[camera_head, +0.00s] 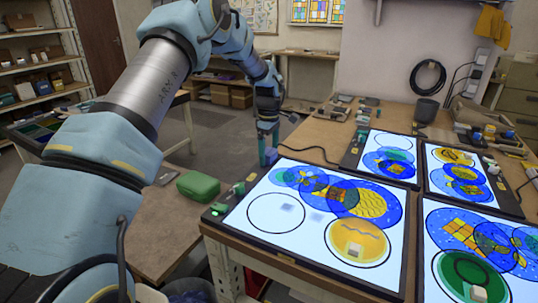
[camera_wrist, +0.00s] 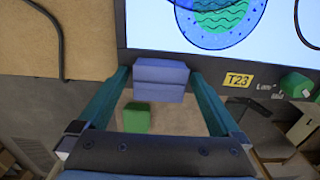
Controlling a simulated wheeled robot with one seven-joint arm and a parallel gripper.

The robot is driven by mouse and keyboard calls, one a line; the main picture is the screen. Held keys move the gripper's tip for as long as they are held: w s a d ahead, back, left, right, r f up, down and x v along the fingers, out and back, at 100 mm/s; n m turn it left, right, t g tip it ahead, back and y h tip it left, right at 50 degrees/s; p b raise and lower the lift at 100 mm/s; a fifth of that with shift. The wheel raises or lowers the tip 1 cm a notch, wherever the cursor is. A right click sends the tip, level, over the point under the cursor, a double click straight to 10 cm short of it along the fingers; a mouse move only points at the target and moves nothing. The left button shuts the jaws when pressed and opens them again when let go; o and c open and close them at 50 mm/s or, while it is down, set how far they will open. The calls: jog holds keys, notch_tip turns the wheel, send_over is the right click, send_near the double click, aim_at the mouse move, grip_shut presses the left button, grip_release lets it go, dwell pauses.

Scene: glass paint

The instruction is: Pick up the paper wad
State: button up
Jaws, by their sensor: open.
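My gripper (camera_head: 267,136) points down beside the far left corner of the nearest light panel (camera_head: 325,222). In the wrist view my gripper (camera_wrist: 161,76) is open, one teal finger on each side of a blue-violet block (camera_wrist: 160,80) with a crease across it. This block, which may be the paper wad, stands at the dark panel edge; it also shows as a blue block (camera_head: 270,157) below my gripper in the head view. A small pale piece (camera_head: 354,248) lies on the orange circle of the panel.
A green case (camera_head: 198,187) stands on the brown table left of the panel. A green block (camera_wrist: 136,117) lies below the blue-violet one in the wrist view. More lit panels (camera_head: 385,156) lie to the right. A yellow T23 label (camera_wrist: 238,80) is on the panel frame.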

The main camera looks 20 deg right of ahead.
aim_at(269, 151)
jog(key=c, duration=1.4)
notch_tip(269, 151, up, 10)
jog(key=b, duration=0.3)
jog(key=o, duration=0.9)
jog(key=c, duration=0.6)
jog(key=shift+c, duration=0.2)
